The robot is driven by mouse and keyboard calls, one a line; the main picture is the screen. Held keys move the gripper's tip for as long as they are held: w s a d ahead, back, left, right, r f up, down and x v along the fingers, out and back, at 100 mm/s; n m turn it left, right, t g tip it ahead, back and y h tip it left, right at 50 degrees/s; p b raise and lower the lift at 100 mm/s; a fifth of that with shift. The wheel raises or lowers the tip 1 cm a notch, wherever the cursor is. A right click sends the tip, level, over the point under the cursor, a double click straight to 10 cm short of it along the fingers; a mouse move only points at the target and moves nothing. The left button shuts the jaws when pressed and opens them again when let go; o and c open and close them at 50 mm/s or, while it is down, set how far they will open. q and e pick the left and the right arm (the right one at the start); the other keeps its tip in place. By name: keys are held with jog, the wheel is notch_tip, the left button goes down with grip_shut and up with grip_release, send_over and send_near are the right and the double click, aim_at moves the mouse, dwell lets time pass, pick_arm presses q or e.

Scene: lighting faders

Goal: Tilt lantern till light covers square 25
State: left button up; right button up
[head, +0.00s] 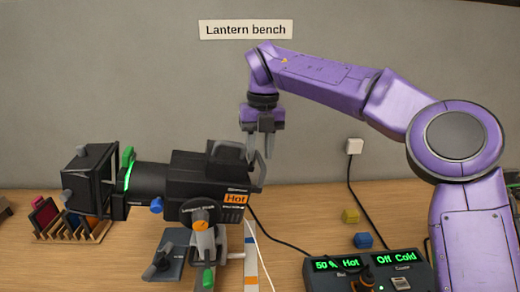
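The black lantern (208,172) sits on a stand at the left of the bench, its barrel pointing left and roughly level. An orange "Hot" label is on its side, and a curved handle (262,170) is at its rear. An orange tilt knob (200,225) is on the bracket below it. My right gripper (259,157) points down at the lantern's rear end, its fingers apart with nothing visible between them. Its tips are close to the rear handle; I cannot tell whether they touch. My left gripper is not in view. Square 25 and the light patch are not in view.
A control box (370,274) with green displays reading "50 % Hot" and "Off Cold" stands at the front right. A rack of coloured gels (72,222) is at left. Yellow (350,215) and blue (363,240) blocks lie right. Cables cross the table.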

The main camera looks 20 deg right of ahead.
notch_tip(320, 180, up, 10)
jog(key=p, duration=0.3)
jog(key=shift+d+r, duration=0.25)
dwell(0.4)
